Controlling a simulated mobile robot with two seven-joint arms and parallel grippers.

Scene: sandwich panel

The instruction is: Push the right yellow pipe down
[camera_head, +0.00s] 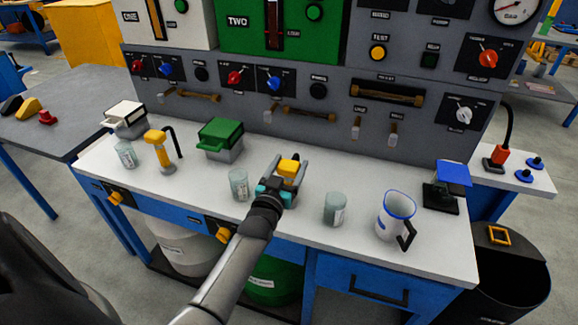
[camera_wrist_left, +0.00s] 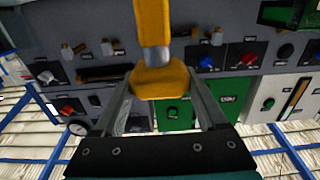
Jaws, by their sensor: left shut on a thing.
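The right yellow pipe (camera_head: 289,167) stands at the middle of the white bench top, mostly hidden by my left gripper (camera_head: 283,178), with only its yellow top showing. The left gripper's two fingers are shut on it from either side. In the left wrist view, the yellow pipe (camera_wrist_left: 153,24) comes in from the top, and its wider yellow end (camera_wrist_left: 160,81) lies between the fingers. The left yellow pipe (camera_head: 157,137) stands upright further left, with a black curved tube beside it. My right gripper is in neither view.
Glass jars (camera_head: 239,185) and (camera_head: 335,208) stand left and right of my gripper. A blue-rimmed pitcher (camera_head: 394,217) stands further right. A green-lidded box (camera_head: 220,134) sits back left. The grey panel (camera_head: 330,130) with knobs and handles rises behind the bench.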

